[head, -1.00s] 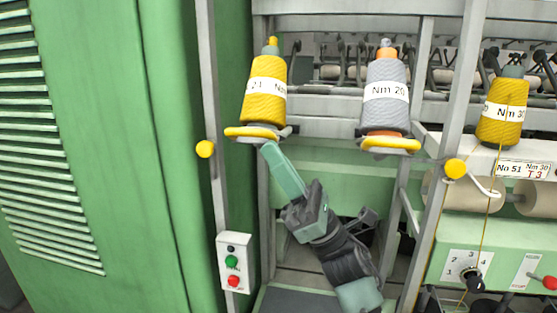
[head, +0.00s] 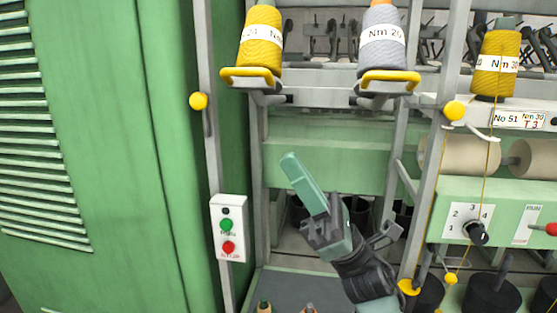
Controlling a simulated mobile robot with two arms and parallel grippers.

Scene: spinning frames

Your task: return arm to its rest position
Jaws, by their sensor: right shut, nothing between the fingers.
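My right gripper (head: 302,182) is in the head view, reaching up from the lower middle. Its fingers are shut with nothing between them. It is in front of the green panel of the machine, below the two spool holders and apart from them. A yellow yarn spool (head: 262,40) stands on the left holder. A grey yarn spool (head: 382,38) labelled Nm 20 stands on the right holder. My left gripper is not in view.
A large green cabinet (head: 110,150) fills the left. A switch box (head: 228,228) with green and red buttons is on the post left of my gripper. A dial panel (head: 480,218) and another yellow spool (head: 496,72) are at the right. Orange-brown tips show at the bottom edge.

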